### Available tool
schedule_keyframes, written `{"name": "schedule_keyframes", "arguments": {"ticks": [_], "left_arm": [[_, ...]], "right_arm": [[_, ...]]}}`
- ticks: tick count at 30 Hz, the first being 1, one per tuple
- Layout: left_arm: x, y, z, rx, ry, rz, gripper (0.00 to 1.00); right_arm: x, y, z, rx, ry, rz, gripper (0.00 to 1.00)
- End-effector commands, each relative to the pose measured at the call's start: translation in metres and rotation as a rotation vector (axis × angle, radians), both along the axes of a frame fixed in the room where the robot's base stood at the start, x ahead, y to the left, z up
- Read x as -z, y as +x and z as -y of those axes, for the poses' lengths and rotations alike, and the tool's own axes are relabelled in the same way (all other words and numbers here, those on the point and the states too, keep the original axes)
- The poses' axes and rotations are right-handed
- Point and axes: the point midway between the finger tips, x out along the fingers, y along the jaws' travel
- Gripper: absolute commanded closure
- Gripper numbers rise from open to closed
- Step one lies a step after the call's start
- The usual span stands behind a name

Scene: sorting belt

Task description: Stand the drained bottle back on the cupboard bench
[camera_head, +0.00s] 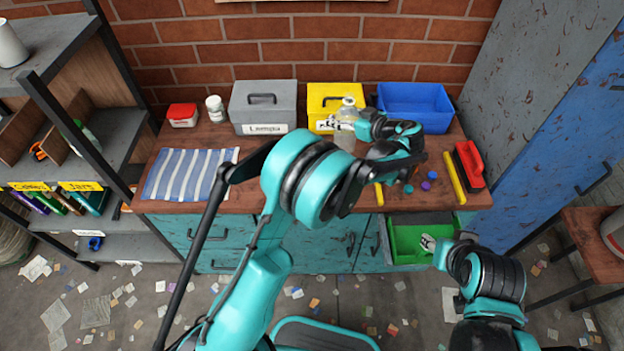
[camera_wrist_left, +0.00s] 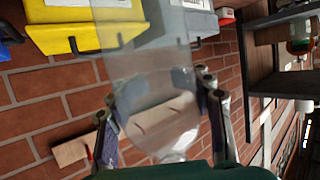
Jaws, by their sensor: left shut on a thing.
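A clear, see-through bottle (camera_head: 346,128) is upright or nearly so in front of the yellow box, over the back of the wooden bench (camera_head: 300,190). My left gripper (camera_head: 364,127) is shut on it from the right side. I cannot tell whether its base touches the bench top. In the left wrist view the bottle (camera_wrist_left: 150,65) runs between the fingers of the left gripper (camera_wrist_left: 160,105) and looks empty.
A grey box (camera_head: 262,112), a yellow box (camera_head: 322,97) and a blue bin (camera_head: 415,103) line the bench's back. A striped cloth (camera_head: 188,174) lies left, with bare wood beside it.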

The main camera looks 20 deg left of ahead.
Motion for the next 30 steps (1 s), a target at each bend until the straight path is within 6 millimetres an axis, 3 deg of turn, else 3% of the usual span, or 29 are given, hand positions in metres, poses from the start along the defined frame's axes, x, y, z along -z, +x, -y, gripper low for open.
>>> {"name": "schedule_keyframes", "arguments": {"ticks": [3,6,21,26,30], "left_arm": [[-0.011,-0.001,0.005,-0.043,-0.001,-0.001,0.9],[-0.009,-0.007,0.001,-0.059,0.0,-0.002,0.9],[0.052,-0.071,-0.075,-0.059,-0.001,-0.002,0.9],[0.057,-0.077,-0.083,-0.056,-0.001,-0.002,0.9],[0.073,-0.077,-0.083,-0.056,0.0,-0.003,0.9]], "right_arm": [[0.0,0.0,0.0,0.0,0.0,0.0,0.6],[0.003,0.0,0.0,0.0,0.0,0.0,0.6],[0.041,0.0,0.0,0.0,0.0,0.0,0.6],[0.044,0.0,0.0,0.0,0.0,0.0,0.6],[0.053,0.0,0.0,0.0,0.0,0.0,0.6]]}}
